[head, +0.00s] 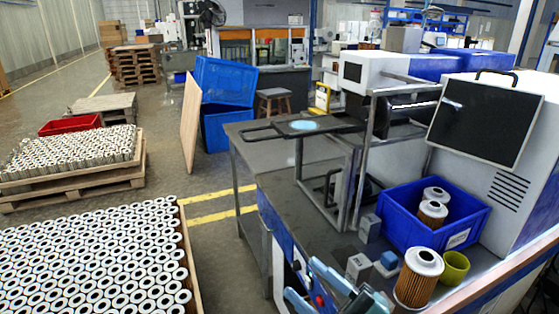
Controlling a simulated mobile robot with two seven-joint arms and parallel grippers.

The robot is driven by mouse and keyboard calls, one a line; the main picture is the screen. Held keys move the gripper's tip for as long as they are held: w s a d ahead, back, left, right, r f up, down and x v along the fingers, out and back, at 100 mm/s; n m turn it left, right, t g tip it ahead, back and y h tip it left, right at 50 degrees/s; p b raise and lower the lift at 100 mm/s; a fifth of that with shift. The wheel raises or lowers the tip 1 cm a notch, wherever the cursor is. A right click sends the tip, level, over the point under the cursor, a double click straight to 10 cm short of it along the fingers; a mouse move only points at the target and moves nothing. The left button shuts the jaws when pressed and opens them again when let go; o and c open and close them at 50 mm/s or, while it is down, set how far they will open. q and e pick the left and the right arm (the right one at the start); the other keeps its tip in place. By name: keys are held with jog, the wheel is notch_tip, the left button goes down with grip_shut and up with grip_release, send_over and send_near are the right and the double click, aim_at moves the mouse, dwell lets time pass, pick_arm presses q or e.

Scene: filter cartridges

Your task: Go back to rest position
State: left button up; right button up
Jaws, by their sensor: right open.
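My right gripper (303,280) shows at the bottom edge, light blue, open and empty, over the front of the grey workbench (290,190). Its arm is mostly cut off by the frame. My left gripper is not in view. A filter cartridge (418,280) with an orange-brown pleated side and a white top stands upright on the bench to the right of the gripper. A blue bin (400,232) behind it holds two more cartridges (432,212), one behind the other. The gripper is apart from these cartridges.
A yellow-green cup (455,268) stands beside the cartridge. Small grey blocks (358,267) and a blue-topped piece (390,260) lie near the gripper. A machine with a dark screen (485,122) rises at right. Pallets of many cartridges (90,255) fill the left floor.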

jog(key=d+f+m+t+h, duration=0.3)
jog(key=d+f+m+h, duration=0.3)
jog(key=f+m+h, duration=0.6)
pick_arm(q)
jog(key=p, duration=0.2)
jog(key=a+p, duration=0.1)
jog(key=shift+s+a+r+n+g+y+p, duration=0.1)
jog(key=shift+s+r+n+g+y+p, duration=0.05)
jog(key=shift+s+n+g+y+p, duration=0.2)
pick_arm(e)
jog(key=s+d+f+m+g+h, duration=0.2)
jog(key=s+f+m+g, duration=0.3)
jog(key=s+f, duration=0.4)
jog(key=shift+s+d+f+m+g+h, duration=0.2)
jog(key=shift+d+f+m+g+h, duration=0.15)
jog(key=shift+d+f+m, duration=0.35)
jog(key=shift+r, duration=0.15)
